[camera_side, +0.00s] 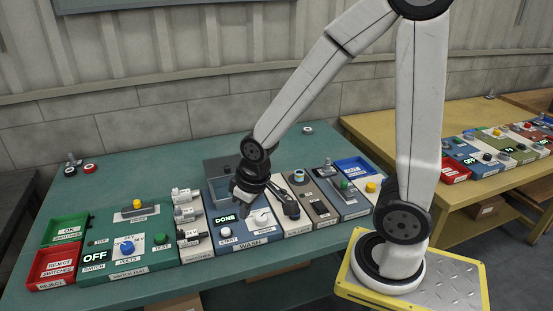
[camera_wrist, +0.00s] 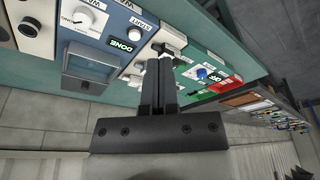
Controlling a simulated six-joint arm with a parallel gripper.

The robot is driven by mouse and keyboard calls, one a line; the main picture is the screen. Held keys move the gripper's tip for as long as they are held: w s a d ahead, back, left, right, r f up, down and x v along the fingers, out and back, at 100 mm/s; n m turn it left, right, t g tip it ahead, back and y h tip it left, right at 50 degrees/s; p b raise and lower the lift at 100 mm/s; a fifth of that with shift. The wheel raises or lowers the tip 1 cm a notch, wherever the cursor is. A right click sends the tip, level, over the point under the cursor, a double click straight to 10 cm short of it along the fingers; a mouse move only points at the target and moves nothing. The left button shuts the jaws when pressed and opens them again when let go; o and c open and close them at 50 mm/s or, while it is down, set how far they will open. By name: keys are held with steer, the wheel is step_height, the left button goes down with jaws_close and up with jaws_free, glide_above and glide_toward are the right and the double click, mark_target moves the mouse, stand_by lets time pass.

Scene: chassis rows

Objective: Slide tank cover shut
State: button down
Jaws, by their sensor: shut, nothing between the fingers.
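My gripper (camera_side: 243,207) is shut and empty, above the wash unit by the tank. In the wrist view its fingers (camera_wrist: 159,64) lie together; contact with the cover cannot be seen.
Red (camera_side: 55,264) and green (camera_side: 66,230) bins are at far left. More panels (camera_side: 320,205) stand close on the right. The table's back strip (camera_side: 150,165) is mostly clear.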

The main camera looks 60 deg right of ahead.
steer(key=w+d+r+m, duration=0.1)
steer(key=w+d, duration=0.2)
steer(key=w, duration=0.3)
steer(key=w+d+m, duration=0.1)
steer(key=w+d, duration=0.2)
steer(key=w, duration=0.2)
steer(key=m+h, duration=0.2)
steer(key=m, duration=0.2)
glide_toward(219, 163)
steer(key=s+d+v, duration=0.1)
steer(key=v, duration=0.3)
steer(key=shift+w+a+f, duration=0.15)
steer(key=shift+w+a, duration=0.1)
steer(key=shift+a, duration=0.05)
steer(key=shift+f, duration=0.15)
steer(key=shift+w+x, duration=0.2)
steer(key=shift+x, duration=4.7)
steer(key=shift+s+a, duration=0.55)
steer(key=shift+s, duration=0.3)
steer(key=shift+s+a, duration=0.55)
steer(key=shift+s, duration=0.3)
steer(key=shift+s, duration=0.1)
